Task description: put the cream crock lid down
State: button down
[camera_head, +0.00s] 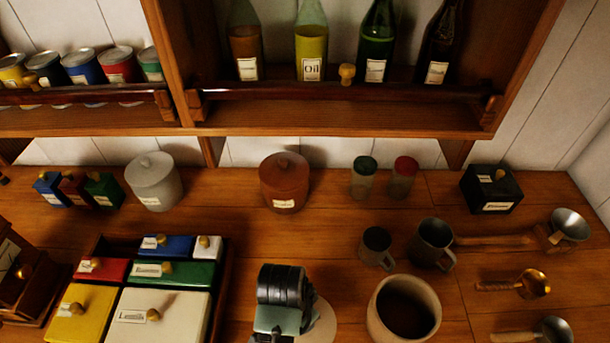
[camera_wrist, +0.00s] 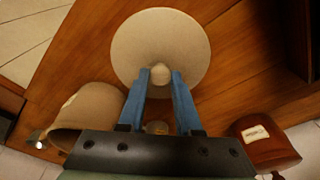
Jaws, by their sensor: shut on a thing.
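The cream crock lid (camera_wrist: 160,40) is a pale round disc with a small round knob. In the wrist view my gripper (camera_wrist: 160,77) has its two blue fingers shut on that knob. In the head view my gripper's dark and green body hides most of the lid, and a pale edge of the lid (camera_head: 324,322) shows at its right. I cannot tell whether the lid touches the counter. The open cream crock (camera_head: 403,308) stands to the right of the lid, with a dark inside.
The wooden counter (camera_head: 240,209) holds a tray of lidded boxes (camera_head: 229,262) at left. A grey crock (camera_head: 153,182) and a brown crock (camera_head: 284,182) stand behind. Mugs (camera_head: 433,243) and ladles (camera_head: 527,284) are at right. Bottles stand on a shelf (camera_head: 340,118) above.

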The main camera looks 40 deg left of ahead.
jog(key=shift+f, duration=2.65)
jog(key=shift+f, duration=0.2)
jog(key=c, duration=0.6)
grip_release()
jog(key=shift+r, duration=0.2)
notch_tip(320, 180, up, 12)
jog(key=s, duration=0.1)
jog(key=shift+s+a, duration=0.15)
jog(key=shift+s, duration=0.2)
